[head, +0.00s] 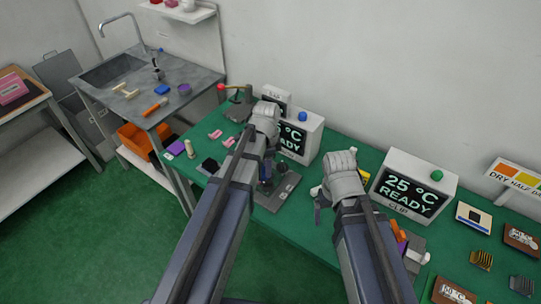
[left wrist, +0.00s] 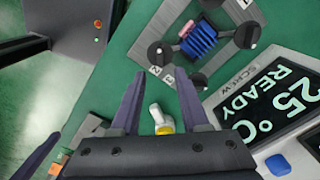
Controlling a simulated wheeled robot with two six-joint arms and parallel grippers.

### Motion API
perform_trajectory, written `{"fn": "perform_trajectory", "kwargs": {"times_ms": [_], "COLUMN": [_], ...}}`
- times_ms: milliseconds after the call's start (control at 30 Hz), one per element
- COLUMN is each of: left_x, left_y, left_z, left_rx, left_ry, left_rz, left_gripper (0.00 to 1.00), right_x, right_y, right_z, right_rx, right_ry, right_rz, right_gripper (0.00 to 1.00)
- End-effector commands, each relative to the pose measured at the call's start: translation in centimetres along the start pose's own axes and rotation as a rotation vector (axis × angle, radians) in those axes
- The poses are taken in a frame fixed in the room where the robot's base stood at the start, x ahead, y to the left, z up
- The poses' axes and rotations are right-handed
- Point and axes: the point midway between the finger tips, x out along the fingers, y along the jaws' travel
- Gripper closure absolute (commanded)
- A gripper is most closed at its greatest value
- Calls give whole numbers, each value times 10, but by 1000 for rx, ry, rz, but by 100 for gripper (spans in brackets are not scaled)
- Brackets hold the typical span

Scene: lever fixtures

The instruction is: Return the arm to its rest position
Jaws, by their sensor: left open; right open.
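My left gripper (left wrist: 158,78) is open, its two dark fingers spread apart with nothing gripped. In the head view its arm reaches over the green table and hides most of the jaws. The grey fixture plate (head: 287,190) lies beneath it, partly hidden. In the left wrist view the fixture shows black round knobs (left wrist: 245,34) and a blue ribbed block (left wrist: 200,39), ahead of the fingertips and apart from them. A small white and yellow item (left wrist: 160,117) shows between the fingers, below them. My right gripper (head: 318,201) is open, above the table at centre right.
A READY display box with a blue top button (head: 303,117) stands behind the left arm. Another with a green button (head: 437,175) stands right of my right gripper. A red-knobbed lever (head: 221,87) is at the table's far left corner. A sink bench (head: 130,75) stands left.

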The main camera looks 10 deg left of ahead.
Motion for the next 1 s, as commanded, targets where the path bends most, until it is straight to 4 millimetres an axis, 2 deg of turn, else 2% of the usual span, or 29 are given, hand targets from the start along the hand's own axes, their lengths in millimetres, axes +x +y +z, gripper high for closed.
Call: {"fn": "perform_trajectory", "kwargs": {"times_ms": [167, 267, 367, 500, 700, 833, 1000], "left_x": [0, 0, 0, 0, -1, -1, -1], "left_y": [0, 8, 33, 82, 139, 160, 169], "left_z": [0, -3, -12, -26, -36, -38, -39], "left_rx": [0, -26, -119, -333, -625, -748, -815], "left_ry": [0, -4, -17, -47, -80, -90, -95], "left_rz": [0, 1, 1, -9, -39, -57, -66], "left_gripper": [55, 55, 55, 55, 55, 55, 55], "right_x": [0, 0, 0, 0, 0, 0, 0], "right_y": [0, 0, 0, 0, 0, 0, 0], "right_z": [0, 0, 0, 0, 0, 0, 0], "right_rx": [0, 0, 0, 0, 0, 0, 0], "right_ry": [0, 0, 0, 0, 0, 0, 0], "right_rz": [0, 0, 0, 0, 0, 0, 0], "right_gripper": [11, 11, 11, 11, 11, 11, 11]}}
